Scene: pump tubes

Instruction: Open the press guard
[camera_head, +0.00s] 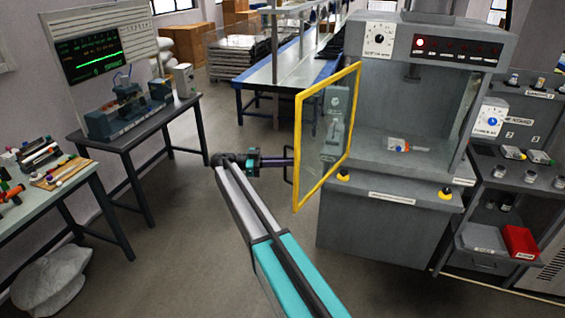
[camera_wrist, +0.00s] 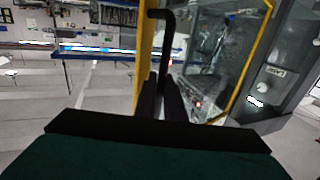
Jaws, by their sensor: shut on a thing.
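The press guard (camera_head: 299,150) is a clear panel in a yellow frame. In the head view it stands swung out to the left of the grey press (camera_head: 400,120), and the press opening is uncovered. A dark handle (camera_head: 287,168) sits on the guard's left edge. My gripper (camera_head: 290,161) reaches it from the left. In the wrist view the black handle (camera_wrist: 168,45) rises between my dark fingers (camera_wrist: 162,97), which are shut on it. The finger contact itself is partly hidden in the head view.
A small white, red and blue part lies inside the press (camera_head: 405,146). Yellow buttons flank the press front. A bench with a monitor (camera_head: 90,57) stands at the left, and a shelf with a red bin (camera_head: 520,242) at the right. The floor left of the guard is clear.

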